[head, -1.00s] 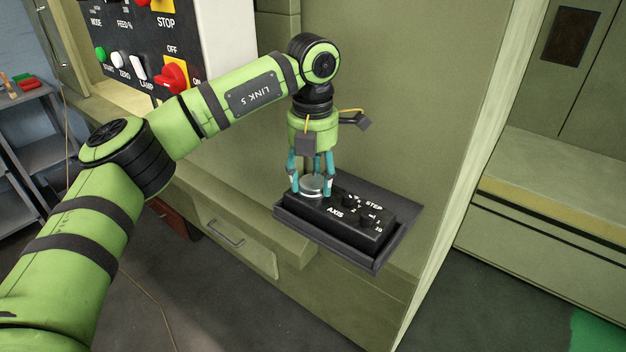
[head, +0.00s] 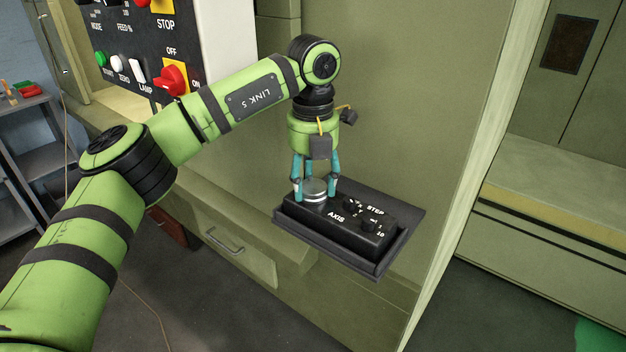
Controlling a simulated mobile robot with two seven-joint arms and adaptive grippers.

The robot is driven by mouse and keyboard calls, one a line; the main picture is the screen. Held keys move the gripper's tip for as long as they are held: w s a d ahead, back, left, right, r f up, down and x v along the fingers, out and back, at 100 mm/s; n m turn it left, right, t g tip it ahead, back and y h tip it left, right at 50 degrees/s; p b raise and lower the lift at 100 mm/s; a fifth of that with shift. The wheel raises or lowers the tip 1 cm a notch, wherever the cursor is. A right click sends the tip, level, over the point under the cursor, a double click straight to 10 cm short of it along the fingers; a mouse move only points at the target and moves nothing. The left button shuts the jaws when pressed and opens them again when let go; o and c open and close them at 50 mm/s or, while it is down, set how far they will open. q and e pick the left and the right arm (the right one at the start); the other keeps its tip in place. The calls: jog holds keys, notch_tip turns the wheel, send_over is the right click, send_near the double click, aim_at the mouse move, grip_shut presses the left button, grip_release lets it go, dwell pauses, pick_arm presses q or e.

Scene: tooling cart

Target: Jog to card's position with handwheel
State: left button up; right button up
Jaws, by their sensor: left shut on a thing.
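The black handwheel box (head: 345,232) sits in a dark tray (head: 375,268) on the green machine's front. Its top carries AXIS and STEP knobs and a silver handwheel (head: 314,192) at its left end. My left gripper (head: 315,190) points down with its teal fingers around the handwheel, shut on it. The STEP knob (head: 369,225) and the AXIS knob (head: 350,204) stand to the right of the fingers. The card is not seen. My right gripper is not in view.
A control panel (head: 135,50) with STOP, a red OFF/ON switch and several buttons stands at upper left. A drawer with a handle (head: 224,238) lies below. A grey shelf cart (head: 40,150) is at far left. Open floor shows at lower right.

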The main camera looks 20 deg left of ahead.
aim_at(314, 186)
pick_arm(q)
jog(key=shift+s+f, duration=0.15)
jog(key=shift+f, duration=0.15)
jog(key=o, duration=1.2)
jog(key=shift+c, duration=0.2)
jog(key=shift+d+r, duration=0.1)
jog(key=shift+r, duration=0.05)
jog(key=shift+r, duration=0.15)
jog(key=shift+r, duration=0.4)
notch_tip(314, 186, up, 11)
